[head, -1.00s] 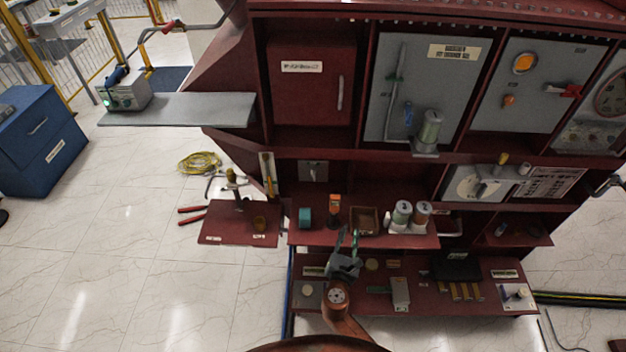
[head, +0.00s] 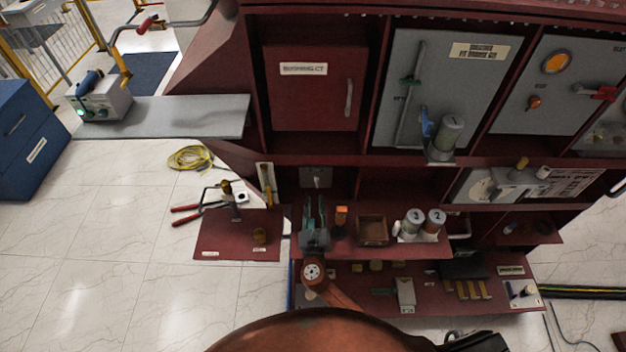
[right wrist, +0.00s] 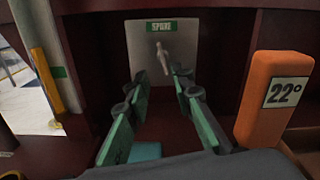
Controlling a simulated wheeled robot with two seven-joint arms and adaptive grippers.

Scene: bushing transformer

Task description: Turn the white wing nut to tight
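A small pale wing-shaped piece, which looks like the white wing nut (right wrist: 162,58), sits on a light grey panel (right wrist: 182,75) under a green label in the right wrist view. The panel (head: 316,174) also shows in the head view, at the back of a bay above the shelf. My right gripper (head: 315,201) is over the shelf in front of this panel. In the right wrist view its green-padded fingers (right wrist: 160,85) are apart with nothing between them. The wing nut is beyond the fingertips, roughly centred between them, with a gap. My left gripper is not in view.
An orange block marked 22° (right wrist: 274,95) stands close right of the fingers. A teal block (right wrist: 145,152) lies beneath them. A yellow-handled tool (right wrist: 47,80) is at the left. A wooden tray (head: 372,230) and numbered cans (head: 413,222) stand farther right on the shelf.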

